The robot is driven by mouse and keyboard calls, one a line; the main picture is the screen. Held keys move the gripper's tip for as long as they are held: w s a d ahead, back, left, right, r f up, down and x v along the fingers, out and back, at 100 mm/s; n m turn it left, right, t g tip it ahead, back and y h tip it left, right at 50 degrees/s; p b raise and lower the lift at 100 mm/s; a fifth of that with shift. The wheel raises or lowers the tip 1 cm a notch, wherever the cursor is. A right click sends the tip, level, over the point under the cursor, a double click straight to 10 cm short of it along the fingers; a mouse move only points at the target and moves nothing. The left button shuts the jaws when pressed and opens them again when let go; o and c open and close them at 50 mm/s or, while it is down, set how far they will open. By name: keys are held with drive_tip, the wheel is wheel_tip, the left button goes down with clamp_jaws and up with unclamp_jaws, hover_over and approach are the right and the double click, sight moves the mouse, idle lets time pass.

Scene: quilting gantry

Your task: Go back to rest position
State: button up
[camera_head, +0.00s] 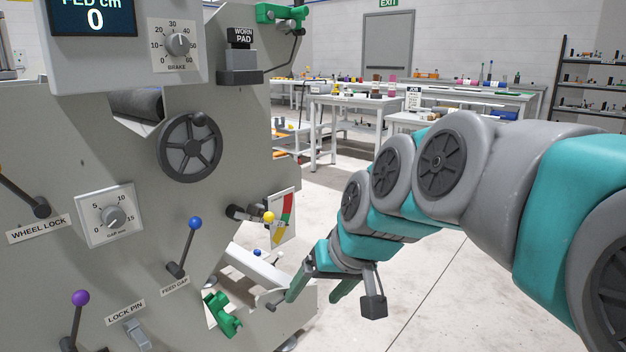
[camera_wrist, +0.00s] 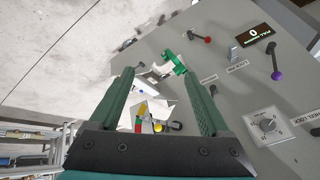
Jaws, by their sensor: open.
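My gripper (camera_head: 308,298) is low in the head view, at the right side of the grey machine (camera_head: 130,250), with its fingers pointing down. It also shows in the wrist view (camera_wrist: 160,74), where the two green fingers are spread wide. Nothing shows held between them. My arm reaches in from the right. A green clamp-like part (camera_head: 222,315) sits on the machine just left of the fingers. It lies ahead of the fingertips in the wrist view (camera_wrist: 177,63). I cannot tell if a fingertip touches the machine.
The machine carries a black handwheel (camera_head: 190,147), a blue-knobbed feed gap lever (camera_head: 188,245), a purple-knobbed lever (camera_head: 76,318) and a coloured gauge (camera_head: 284,215). White tables (camera_head: 345,100) and shelves (camera_head: 590,80) stand behind. The floor (camera_head: 440,290) below my arm is clear.

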drive_tip(key=s+d+f+g+h, duration=0.1)
drive_tip(key=s+d+f, duration=0.3)
drive_tip(key=s, duration=0.4)
drive_tip(key=s+d+f+m+g+h, duration=0.1)
drive_tip(key=s+d+f+g, duration=0.2)
drive_tip(key=s+d+f, duration=0.2)
drive_tip(key=s+d+f+m+g+h+p, duration=0.1)
drive_tip(key=s+d+f, duration=0.4)
drive_tip(key=s, duration=0.5)
drive_tip(key=shift+s+d+f+g+h, duration=0.2)
drive_tip(key=shift+s+f+g+h, duration=0.2)
drive_tip(key=shift+g+h, duration=0.2)
drive_tip(key=shift+w, duration=0.1)
